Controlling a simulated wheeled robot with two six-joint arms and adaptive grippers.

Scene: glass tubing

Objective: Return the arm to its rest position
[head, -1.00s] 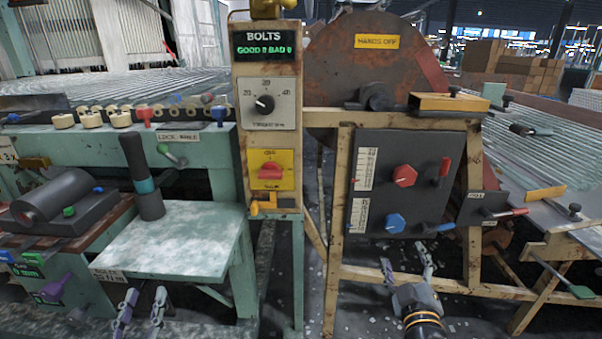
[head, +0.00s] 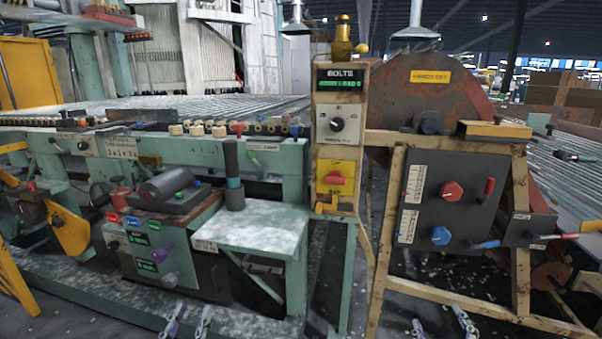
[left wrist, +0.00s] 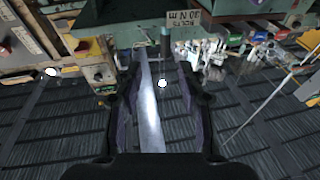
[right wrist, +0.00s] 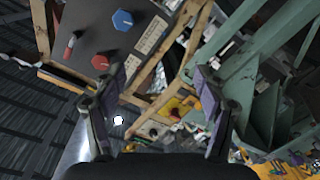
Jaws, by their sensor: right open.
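My left gripper (head: 188,322) is at the bottom edge of the head view, in front of the green bench. In the left wrist view its two fingers (left wrist: 158,100) stand apart, with no held object visible between them. My right gripper (head: 440,326) is at the bottom edge of the head view, below the dark control panel (head: 452,205). In the right wrist view its fingers (right wrist: 157,95) are spread wide and no held object shows between them. Most of both arms is out of the head view.
A green bench with a pale top (head: 262,224) stands left of the BOLTS post (head: 339,150). A rusty wheel (head: 455,95) sits behind a tan frame (head: 385,245). A dark roller (head: 165,185) and yellow guard (head: 68,229) are further left. Dark floor (head: 400,300) shows below.

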